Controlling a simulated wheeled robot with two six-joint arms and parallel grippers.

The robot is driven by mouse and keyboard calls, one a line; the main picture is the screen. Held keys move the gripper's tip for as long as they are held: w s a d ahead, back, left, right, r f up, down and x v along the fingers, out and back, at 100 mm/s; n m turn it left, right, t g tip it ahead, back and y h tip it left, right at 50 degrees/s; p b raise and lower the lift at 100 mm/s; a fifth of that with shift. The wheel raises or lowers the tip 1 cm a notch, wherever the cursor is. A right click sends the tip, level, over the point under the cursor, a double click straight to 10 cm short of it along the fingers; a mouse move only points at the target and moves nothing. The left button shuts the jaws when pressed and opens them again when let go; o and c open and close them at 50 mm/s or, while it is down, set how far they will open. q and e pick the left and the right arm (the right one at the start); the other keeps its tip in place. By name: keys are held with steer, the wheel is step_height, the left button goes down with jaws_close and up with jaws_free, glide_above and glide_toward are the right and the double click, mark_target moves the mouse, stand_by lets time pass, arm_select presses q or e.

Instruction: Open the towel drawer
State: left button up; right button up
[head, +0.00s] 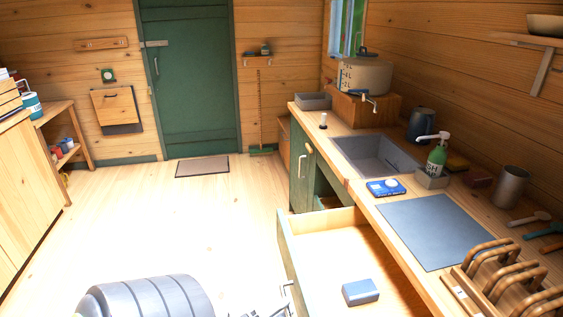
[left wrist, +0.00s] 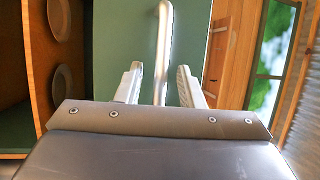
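A drawer (head: 343,244) under the counter stands pulled well out, with pale wooden insides and a green front (head: 289,256). A blue-grey block (head: 360,291) lies in it; I cannot tell if it is a folded towel. My left gripper (head: 270,309) is at the bottom edge of the head view, beside the drawer's handle (head: 289,288). In the left wrist view, the pale bar handle (left wrist: 162,55) stands between the two fingers of my left gripper (left wrist: 163,85), with a gap on each side. The fingers are apart. My right gripper is not in view.
The counter carries a sink (head: 378,155), a blue-grey mat (head: 434,231), a soap bottle (head: 437,158) and a wooden rack (head: 505,272). A green cabinet door (head: 300,172) is beyond the drawer.

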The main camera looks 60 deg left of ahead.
arm_select(q)
steer(key=s+f+b, duration=0.3)
steer(key=s, duration=1.4)
steer(key=shift+b, duration=0.4)
